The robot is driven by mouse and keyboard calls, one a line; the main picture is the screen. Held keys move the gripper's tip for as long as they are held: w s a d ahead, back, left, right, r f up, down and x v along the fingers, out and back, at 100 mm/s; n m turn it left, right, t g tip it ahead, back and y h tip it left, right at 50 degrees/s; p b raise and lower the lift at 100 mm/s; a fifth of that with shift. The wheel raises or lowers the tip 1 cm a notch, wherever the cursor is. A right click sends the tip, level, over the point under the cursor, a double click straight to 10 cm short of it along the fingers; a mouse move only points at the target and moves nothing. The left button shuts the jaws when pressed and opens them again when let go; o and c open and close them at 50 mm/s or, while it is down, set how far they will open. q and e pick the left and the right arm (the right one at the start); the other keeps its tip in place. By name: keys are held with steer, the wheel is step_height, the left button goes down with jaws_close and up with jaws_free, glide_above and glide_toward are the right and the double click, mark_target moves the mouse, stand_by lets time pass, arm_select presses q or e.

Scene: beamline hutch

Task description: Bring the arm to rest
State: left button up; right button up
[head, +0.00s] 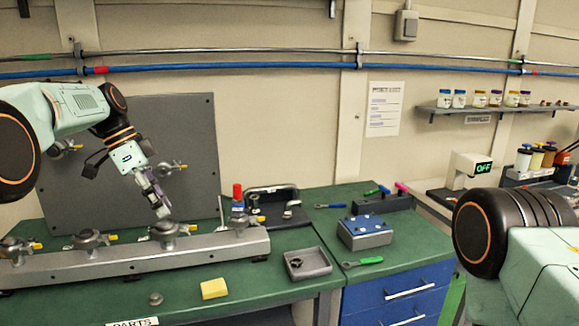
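My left arm comes in from the left, and its gripper (160,206) hangs pointing down in front of the grey upright panel (85,165). The fingertips appear just above the metal rail (205,247) with its several valve-like fittings, close to one fitting (166,230). Whether they touch it is not clear. No held object shows in the gripper, and the gap between its fingers is too small to make out. My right arm shows only as links at the lower right; its gripper is out of view.
The green bench (250,285) holds a yellow sponge (214,288), a grey tray (307,263), a small round metal part (156,299) and a blue-topped box (364,230). A green-handled tool (363,262) lies nearby. A wall shelf (480,110) carries several jars. The bench front is mostly clear.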

arm_select(q)
steer(key=w+a+f+n+t+y, duration=0.25)
steer(key=w+f+n, duration=0.4)
steer(key=f, duration=0.35)
steer(key=s+f+n+t+b, duration=0.2)
steer(key=s+f+n+b, duration=0.15)
steer(key=f, duration=0.95)
steer(key=s+d+f+n+y+b, duration=0.2)
steer(key=s+d+f+n+b, duration=0.1)
steer(key=s+f, duration=1.1)
steer(key=s+d+f+g+b, duration=0.1)
steer(key=s+f+b, duration=0.3)
steer(key=s, duration=0.7)
steer(key=s+d+f+g+b, duration=0.2)
steer(key=s+f+b, duration=0.1)
steer(key=s+f, duration=0.5)
steer(key=s+d+f+n+g+b, duration=0.1)
steer(key=s+f+b, duration=0.3)
steer(key=s, duration=1.1)
step_height(320, 180, down, 2)
steer(key=shift+d+f+b, duration=0.15)
steer(key=shift+d+b, duration=0.05)
steer(key=shift+b, duration=0.1)
steer(key=shift+s+g, duration=0.15)
steer(key=shift+g, duration=0.1)
